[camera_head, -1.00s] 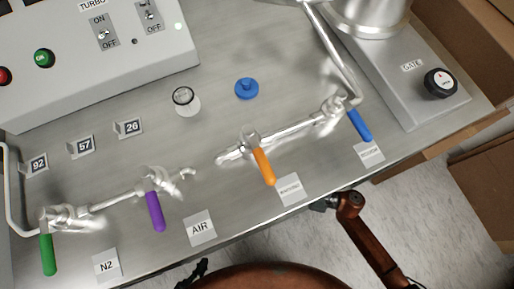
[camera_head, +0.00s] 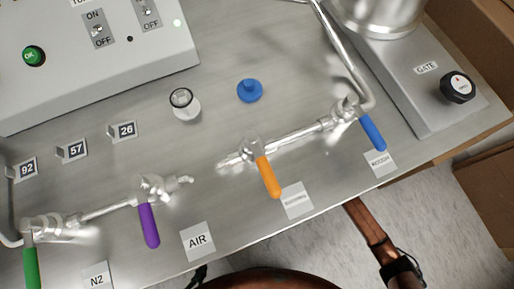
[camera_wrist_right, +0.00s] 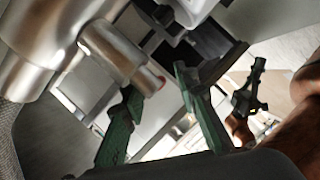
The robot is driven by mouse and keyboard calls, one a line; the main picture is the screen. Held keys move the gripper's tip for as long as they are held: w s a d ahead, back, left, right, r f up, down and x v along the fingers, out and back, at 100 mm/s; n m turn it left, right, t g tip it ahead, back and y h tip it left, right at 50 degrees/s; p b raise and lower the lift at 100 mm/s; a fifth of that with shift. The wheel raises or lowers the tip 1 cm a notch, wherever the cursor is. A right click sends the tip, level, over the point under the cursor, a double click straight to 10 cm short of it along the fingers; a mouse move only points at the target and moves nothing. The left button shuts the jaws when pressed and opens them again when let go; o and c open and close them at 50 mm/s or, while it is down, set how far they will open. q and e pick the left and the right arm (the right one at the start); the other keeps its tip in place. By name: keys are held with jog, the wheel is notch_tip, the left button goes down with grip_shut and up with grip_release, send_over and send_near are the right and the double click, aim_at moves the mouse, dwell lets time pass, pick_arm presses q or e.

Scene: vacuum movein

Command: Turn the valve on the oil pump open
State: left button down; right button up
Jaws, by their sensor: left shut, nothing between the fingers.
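Valves with coloured handles stand on the steel bench: green (camera_head: 31,268), purple (camera_head: 149,226), orange (camera_head: 268,177) and blue (camera_head: 372,132). None is clearly marked as the oil pump's. In the right wrist view, a large silver metal body (camera_wrist_right: 50,45) with a stub (camera_wrist_right: 122,55) and a small red tip is close to the green fingers of my right gripper (camera_wrist_right: 165,130). The fingers are apart, with nothing seen gripped. In the head view that gripper is hidden past the bench edge. My left gripper (camera_head: 198,273) shows only as a dark tip at the bottom, shut and empty.
The control box (camera_head: 100,60) is at upper left. The gate unit (camera_head: 420,100) with a black knob (camera_head: 457,87) is at right. A blue knob (camera_head: 249,90) and a round gauge (camera_head: 185,103) stand mid-bench. Cardboard boxes (camera_head: 490,190) lie on the floor at right.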

jog(key=shift+a, duration=0.45)
jog(key=shift+c, duration=0.2)
grip_shut()
